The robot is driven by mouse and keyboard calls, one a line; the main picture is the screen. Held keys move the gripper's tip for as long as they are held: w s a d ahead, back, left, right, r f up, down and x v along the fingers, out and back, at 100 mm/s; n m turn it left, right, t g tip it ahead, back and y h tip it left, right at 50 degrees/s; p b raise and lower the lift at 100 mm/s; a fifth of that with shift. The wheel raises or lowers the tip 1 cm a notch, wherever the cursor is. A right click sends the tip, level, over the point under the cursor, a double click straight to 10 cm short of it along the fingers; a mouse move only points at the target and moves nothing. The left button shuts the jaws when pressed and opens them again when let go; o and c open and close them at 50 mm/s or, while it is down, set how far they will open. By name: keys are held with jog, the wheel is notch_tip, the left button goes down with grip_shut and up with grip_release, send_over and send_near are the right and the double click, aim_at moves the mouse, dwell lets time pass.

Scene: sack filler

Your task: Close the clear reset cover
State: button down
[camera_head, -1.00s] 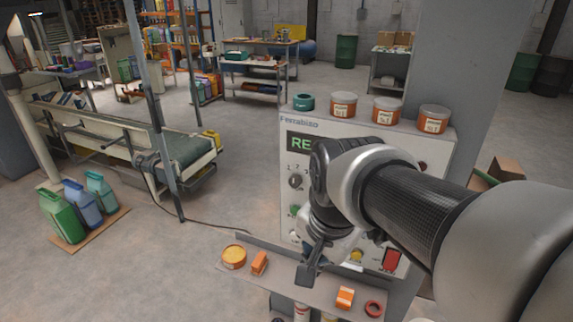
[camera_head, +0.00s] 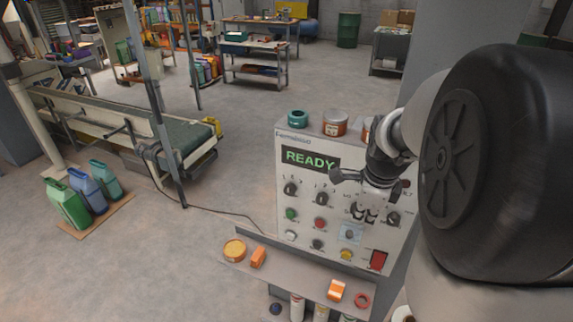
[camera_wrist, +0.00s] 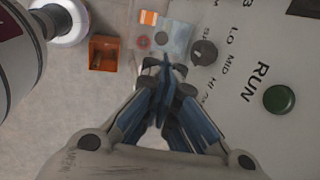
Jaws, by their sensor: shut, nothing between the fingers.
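The clear reset cover appears as a small pale-blue see-through square (camera_head: 350,232) low on the control panel, just below my gripper (camera_head: 363,213) in the head view. In the wrist view a see-through pane (camera_wrist: 178,38) lies beyond the fingertips, beside a dark knob (camera_wrist: 204,52). Its hinge and angle are too small to make out. My gripper (camera_wrist: 165,68) is shut and empty, its fingertips together in front of the panel. I cannot tell whether they touch the pane.
The control panel (camera_head: 300,222) reads READY and carries knobs, buttons and a red switch (camera_head: 378,260). A narrow shelf (camera_head: 300,271) below holds an orange tin, orange blocks and a red ring. Tins stand on top of the panel. Open floor lies to the left.

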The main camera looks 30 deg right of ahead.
send_over(355, 239)
jog(key=s, duration=0.1)
jog(key=f, duration=0.4)
jog(key=a+f, duration=0.1)
jog(key=f, duration=0.2)
jog(key=shift+f, duration=0.1)
jog(key=shift+d+f+b, duration=0.1)
jog(key=shift+d+b, duration=0.05)
jog(key=shift+b, duration=0.2)
